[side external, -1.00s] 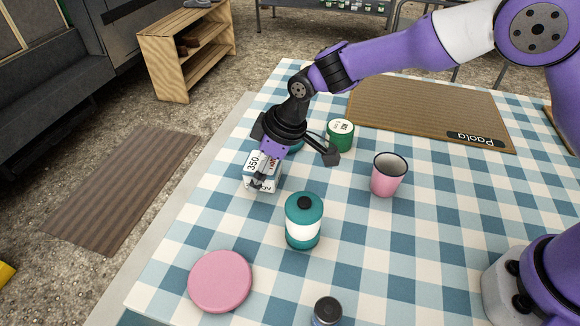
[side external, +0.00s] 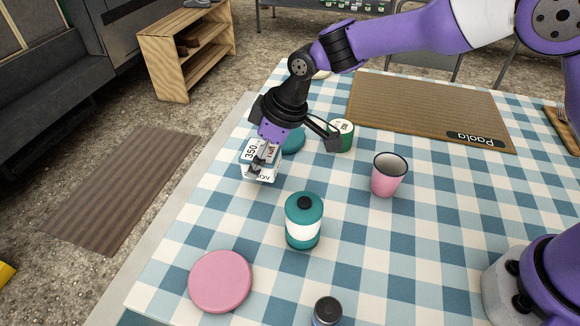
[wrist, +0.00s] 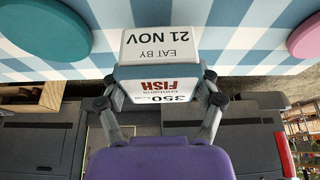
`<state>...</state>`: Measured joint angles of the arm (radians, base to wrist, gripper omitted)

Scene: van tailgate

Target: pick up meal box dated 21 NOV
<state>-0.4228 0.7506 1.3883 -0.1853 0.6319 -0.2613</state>
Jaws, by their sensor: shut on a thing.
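The fingers hide part of the box.
A teal disc (side external: 293,140) and a green tin (side external: 341,135) stand close to the right of my gripper. A teal jar (side external: 303,221), pink cup (side external: 388,175), pink disc (side external: 220,281) and dark-topped jar (side external: 327,311) are on the checked cloth (side external: 345,255). A brown mat (side external: 430,108) lies behind.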

